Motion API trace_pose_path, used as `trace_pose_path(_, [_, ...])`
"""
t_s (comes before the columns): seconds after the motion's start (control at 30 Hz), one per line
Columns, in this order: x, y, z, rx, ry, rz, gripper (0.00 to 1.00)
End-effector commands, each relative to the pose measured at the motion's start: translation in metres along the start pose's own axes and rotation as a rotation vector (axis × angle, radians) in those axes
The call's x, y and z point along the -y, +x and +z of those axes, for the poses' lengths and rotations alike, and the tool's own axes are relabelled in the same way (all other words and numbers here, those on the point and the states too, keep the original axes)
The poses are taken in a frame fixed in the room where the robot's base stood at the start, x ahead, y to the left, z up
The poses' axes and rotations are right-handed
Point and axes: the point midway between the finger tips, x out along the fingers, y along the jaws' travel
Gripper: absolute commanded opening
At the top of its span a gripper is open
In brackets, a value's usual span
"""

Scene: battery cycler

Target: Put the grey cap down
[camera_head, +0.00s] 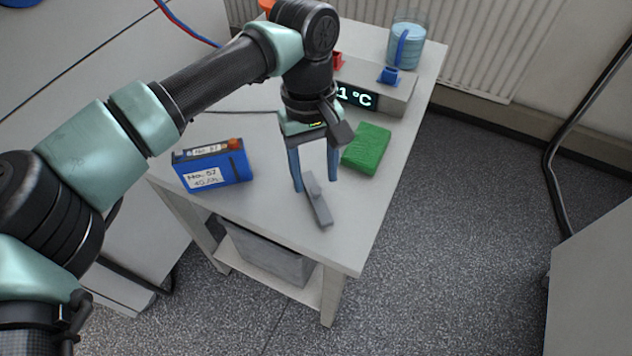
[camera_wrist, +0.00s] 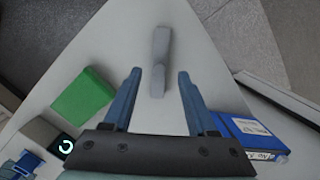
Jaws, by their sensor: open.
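The grey cap (camera_head: 318,200) is a long flat piece with a raised part near one end. It lies on the white table, close to the front corner. In the wrist view the cap (camera_wrist: 160,50) lies ahead, with its near end between the lines of my fingers. My gripper (camera_head: 315,188) is open, with its blue fingers pointing down just behind the cap. In the wrist view my gripper (camera_wrist: 158,75) shows a wide gap with nothing clamped in it. Whether a fingertip touches the cap I cannot tell.
A blue battery (camera_head: 215,167) with a white label stands left of my gripper. A green block (camera_head: 367,149) lies to the right. Behind are the grey cycler (camera_head: 397,97) with its display and a beaker of blue liquid (camera_head: 406,45). The table front (camera_head: 345,240) is bare.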

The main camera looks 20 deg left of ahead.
Motion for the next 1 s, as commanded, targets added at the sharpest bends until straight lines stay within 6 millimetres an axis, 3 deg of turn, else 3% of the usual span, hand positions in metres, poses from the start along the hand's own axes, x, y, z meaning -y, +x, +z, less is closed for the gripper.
trace_pose_path(0.1, [0.0,-0.03,-0.001,-0.004,0.0,0.0,0.58])
trace_pose_path(0.33, [0.0,-0.068,-0.001,-0.002,-0.001,0.0,0.58])
trace_pose_path(0.5, [0.0,-0.08,0.0,0.001,0.0,0.001,0.58])
trace_pose_path(0.77, [-0.002,-0.081,0.001,0.002,0.002,0.006,0.58])
trace_pose_path(0.87, [-0.026,-0.081,0.012,0.015,0.015,0.066,0.58])
trace_pose_path(0.97, [-0.08,-0.086,0.044,0.064,0.038,0.216,0.58])
trace_pose_path(1.0, [-0.108,-0.092,0.064,0.101,0.046,0.3,0.58])
